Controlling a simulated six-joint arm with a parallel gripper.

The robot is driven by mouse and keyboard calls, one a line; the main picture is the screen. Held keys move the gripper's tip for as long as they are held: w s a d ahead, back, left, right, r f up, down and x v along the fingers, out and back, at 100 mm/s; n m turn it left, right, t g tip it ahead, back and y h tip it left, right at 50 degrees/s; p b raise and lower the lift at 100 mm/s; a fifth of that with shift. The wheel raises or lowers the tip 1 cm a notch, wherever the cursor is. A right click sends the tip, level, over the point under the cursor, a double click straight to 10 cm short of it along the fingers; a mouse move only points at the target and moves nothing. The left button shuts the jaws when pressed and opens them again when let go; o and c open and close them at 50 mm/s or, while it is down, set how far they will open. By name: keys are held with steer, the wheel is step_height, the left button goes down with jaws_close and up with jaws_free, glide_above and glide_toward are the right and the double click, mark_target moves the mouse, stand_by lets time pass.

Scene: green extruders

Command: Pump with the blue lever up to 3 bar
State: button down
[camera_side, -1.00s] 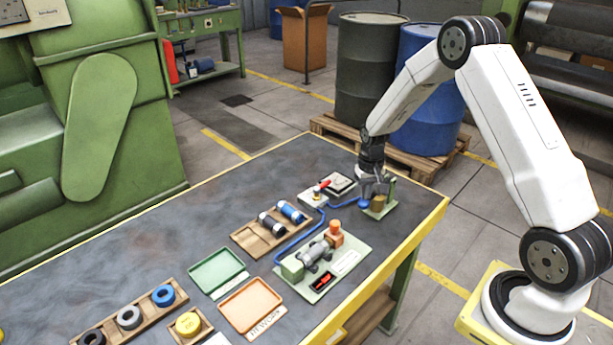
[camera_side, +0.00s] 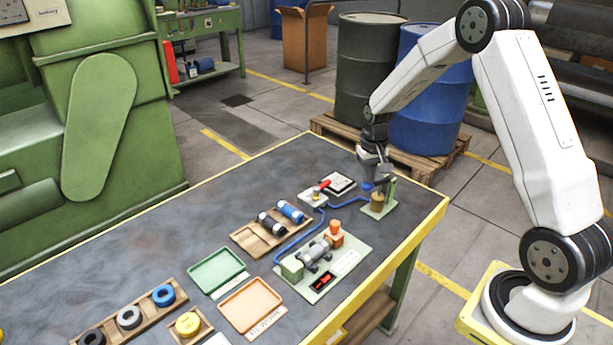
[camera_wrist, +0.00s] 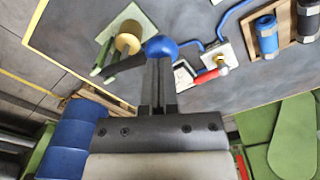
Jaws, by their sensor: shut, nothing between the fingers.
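The pump has a green base plate (camera_side: 389,205) and a brass cylinder (camera_side: 377,200) near the table's far right corner. Its lever ends in a blue ball knob (camera_side: 367,187). In the wrist view the knob (camera_wrist: 161,46) sits at the end of a dark lever bar (camera_wrist: 124,64), beside the brass cylinder (camera_wrist: 127,43). My gripper (camera_side: 371,178) is shut and empty, its fingertips (camera_wrist: 159,63) right at the knob; I cannot tell whether they touch it. The gauge (camera_side: 338,184) is a dark-framed white box; its reading is too small to tell.
A red-handled valve (camera_side: 320,187) stands left of the gauge, with blue hose (camera_side: 348,202) running to the pump. A wooden rack (camera_side: 258,238) with cylinders, a motor plate (camera_side: 318,272) and green (camera_side: 216,269) and orange trays (camera_side: 250,303) lie nearer.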

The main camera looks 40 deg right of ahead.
stand_by(0.3)
step_height(320, 180, down, 6)
steer(key=shift+r, duration=0.1)
stand_by(0.6)
steer(key=shift+r, duration=2.9)
